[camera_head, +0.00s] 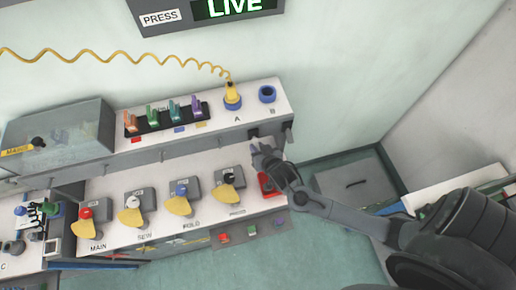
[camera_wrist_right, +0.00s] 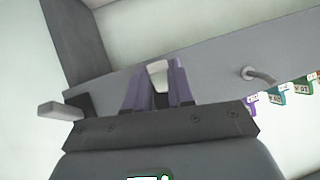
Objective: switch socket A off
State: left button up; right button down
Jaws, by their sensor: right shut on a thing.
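Socket A (camera_head: 232,101) is a blue ring on the white upper shelf with a yellow plug (camera_head: 230,88) standing in it. Below it, on the shelf's front face, is a dark switch housing (camera_head: 253,132). My right gripper (camera_head: 258,148) is at this front face, under socket A. In the right wrist view, its purple fingers (camera_wrist_right: 158,88) are shut on a pale switch lever (camera_wrist_right: 158,70). The lever's base is hidden by the fingers, and I cannot tell its on or off position. My left gripper is not in view.
Empty socket B (camera_head: 267,93) is right of A. A second lever (camera_wrist_right: 60,111) sits beside my fingers in the right wrist view. A yellow coiled cord (camera_head: 130,58) runs to the plug. A PRESS sign (camera_head: 208,12) reads LIVE. Knobs with yellow guards (camera_head: 179,206) line the lower shelf.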

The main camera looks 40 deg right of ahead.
jog(key=c, duration=1)
grip_release()
jog(key=shift+o, duration=0.2)
jog(key=v, duration=1)
jog(key=shift+s+r, duration=0.2)
jog(key=shift+s, duration=0.05)
jog(key=shift+a, duration=0.1)
jog(key=shift+r, duration=0.1)
